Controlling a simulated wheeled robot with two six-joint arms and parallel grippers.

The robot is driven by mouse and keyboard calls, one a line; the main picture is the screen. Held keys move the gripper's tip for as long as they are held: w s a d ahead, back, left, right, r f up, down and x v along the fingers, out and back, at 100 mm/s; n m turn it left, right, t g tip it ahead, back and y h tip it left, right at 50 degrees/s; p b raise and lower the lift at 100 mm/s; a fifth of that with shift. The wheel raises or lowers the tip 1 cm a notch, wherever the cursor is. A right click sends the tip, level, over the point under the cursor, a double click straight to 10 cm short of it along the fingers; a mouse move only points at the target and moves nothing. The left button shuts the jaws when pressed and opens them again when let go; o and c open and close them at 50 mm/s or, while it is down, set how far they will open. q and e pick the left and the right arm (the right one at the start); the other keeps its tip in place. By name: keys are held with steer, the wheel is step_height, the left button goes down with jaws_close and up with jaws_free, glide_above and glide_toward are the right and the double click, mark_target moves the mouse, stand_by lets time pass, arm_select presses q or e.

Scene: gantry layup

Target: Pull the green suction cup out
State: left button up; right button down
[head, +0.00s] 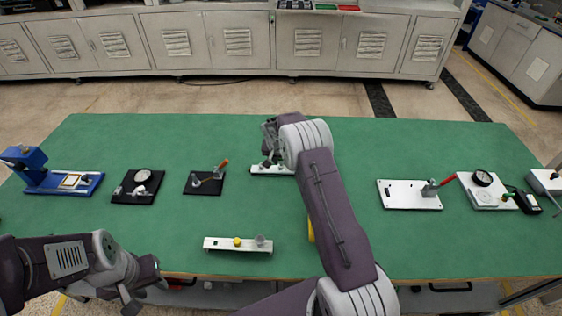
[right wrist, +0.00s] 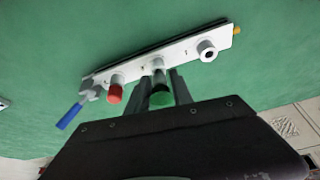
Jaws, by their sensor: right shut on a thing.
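The green suction cup (right wrist: 160,95) is in the right wrist view, between the two fingers of my right gripper (right wrist: 162,90). The gripper is shut on it. The cup is in line with a grey post on a white bar (right wrist: 205,52); I cannot tell whether it is still seated. In the head view the right gripper (head: 268,158) is over the white bar (head: 258,170) at the table's middle, and the green cup is hidden. My left gripper (head: 138,285) is open and empty at the table's front left edge.
On the bar, a red cup (right wrist: 115,93) and a blue-handled lever (right wrist: 70,116) are left of the green cup; a white ring-ended fitting (right wrist: 207,50) is right. A second white bar (head: 220,245) lies in front. Black plates and a white plate (head: 395,194) stand either side.

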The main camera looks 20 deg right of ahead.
steer(key=shift+r, duration=0.5)
steer(key=shift+r+p, duration=0.25)
steer(key=shift+p, duration=0.1)
steer(key=shift+r+p, duration=0.3)
steer(key=shift+r, duration=0.25)
steer(key=shift+r+p, duration=1.15)
steer(key=shift+r, duration=0.65)
